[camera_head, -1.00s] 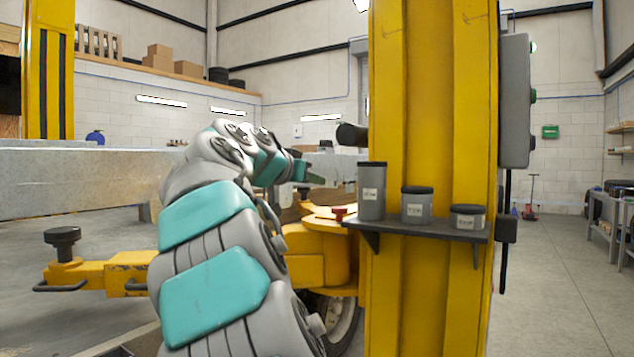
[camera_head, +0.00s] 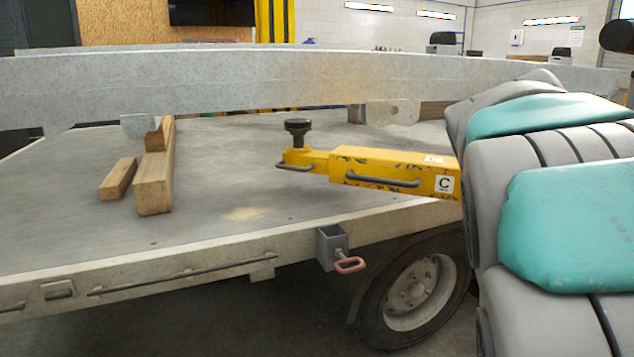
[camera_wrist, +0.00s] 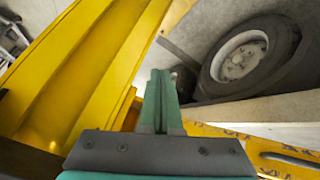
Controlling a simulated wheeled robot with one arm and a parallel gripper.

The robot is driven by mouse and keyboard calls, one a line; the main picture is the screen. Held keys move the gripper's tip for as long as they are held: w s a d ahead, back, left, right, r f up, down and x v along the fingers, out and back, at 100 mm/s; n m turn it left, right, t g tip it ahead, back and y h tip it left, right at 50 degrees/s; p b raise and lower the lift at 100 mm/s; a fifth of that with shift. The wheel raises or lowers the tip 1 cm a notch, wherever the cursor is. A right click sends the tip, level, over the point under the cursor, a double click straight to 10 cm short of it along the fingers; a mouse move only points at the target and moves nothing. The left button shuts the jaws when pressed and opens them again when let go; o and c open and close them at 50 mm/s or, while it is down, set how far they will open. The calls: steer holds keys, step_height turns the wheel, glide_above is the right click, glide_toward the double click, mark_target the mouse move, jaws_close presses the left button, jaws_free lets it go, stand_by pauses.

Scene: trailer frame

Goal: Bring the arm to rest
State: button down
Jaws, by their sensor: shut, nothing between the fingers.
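My arm, grey with teal pads, fills the right side of the head view. Its far end is out of that view, so my gripper does not show there. In the wrist view my gripper (camera_wrist: 160,85) shows its teal fingers pressed together, shut and empty. They point towards the floor area between a yellow post (camera_wrist: 85,60) and a trailer wheel (camera_wrist: 245,55). I cannot tell how close the fingers are to the post.
A yellow lift arm (camera_head: 385,170) marked C reaches over the trailer bed (camera_head: 90,235) beside my arm. A galvanised beam (camera_head: 230,85) spans above the bed. Wooden blocks (camera_head: 153,185) lie on the bed. The trailer wheel also shows in the head view (camera_head: 412,292).

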steer(key=s+a+f+n+g+y, duration=0.2)
steer(key=s+a+f+n+y, duration=0.1)
steer(key=s+a+f, duration=0.7)
steer(key=s+a+f+n+g+y, duration=0.3)
steer(key=s+a+f, duration=0.6)
steer(key=s, duration=0.7)
step_height(320, 180, down, 3)
steer(key=shift+a+r+n+y, duration=0.1)
steer(key=shift+a+n+y, duration=0.25)
steer(key=shift+n, duration=0.35)
steer(key=shift+s, duration=0.1)
